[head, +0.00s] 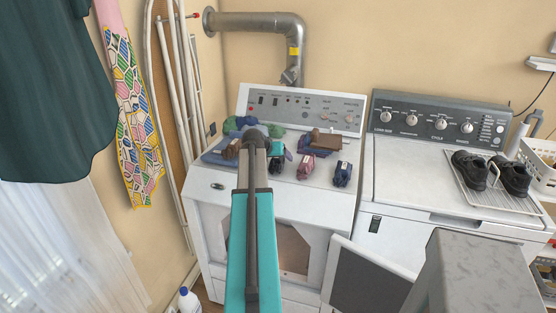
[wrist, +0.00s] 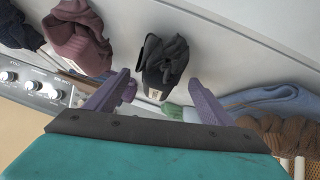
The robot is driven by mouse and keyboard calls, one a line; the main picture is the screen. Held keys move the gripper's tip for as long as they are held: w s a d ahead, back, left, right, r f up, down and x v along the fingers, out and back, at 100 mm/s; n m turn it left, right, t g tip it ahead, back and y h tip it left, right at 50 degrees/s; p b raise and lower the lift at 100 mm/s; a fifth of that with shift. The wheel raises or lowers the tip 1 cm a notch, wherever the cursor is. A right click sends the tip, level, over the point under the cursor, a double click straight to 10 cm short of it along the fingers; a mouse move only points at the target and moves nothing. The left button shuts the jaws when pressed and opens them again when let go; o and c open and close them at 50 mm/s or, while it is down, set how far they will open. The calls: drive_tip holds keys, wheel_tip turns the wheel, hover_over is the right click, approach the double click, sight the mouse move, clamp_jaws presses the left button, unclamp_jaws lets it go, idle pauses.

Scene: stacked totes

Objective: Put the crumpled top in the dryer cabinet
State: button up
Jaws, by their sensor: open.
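Several crumpled garments lie on top of the white dryer cabinet (head: 207,205); I cannot tell for sure which is the crumpled top. In the wrist view, my gripper (wrist: 158,82) is open, its purple fingers apart and pointing at a dark grey crumpled garment with a white tag (wrist: 165,60). It is not held. A mauve bundle (wrist: 78,40) also shows in the head view (head: 306,166), near a navy bundle (head: 342,174). The dryer's front door (head: 368,278) is open, with a lit interior (head: 293,250). My arm hides part of the opening and the fingertips in the head view.
Blue cloth (head: 217,155), a green-blue bundle (head: 240,123) and brown cloth (head: 333,142) crowd the dryer top. A washer (head: 420,190) with black shoes (head: 512,177) on a rack stands right.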

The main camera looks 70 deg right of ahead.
idle(0.5)
drive_tip(key=c, duration=1.4)
drive_tip(key=shift+o, duration=0.2)
drive_tip(key=shift+r, duration=0.15)
drive_tip(key=shift+r+b, duration=1.05)
drive_tip(key=shift+r, duration=3.85)
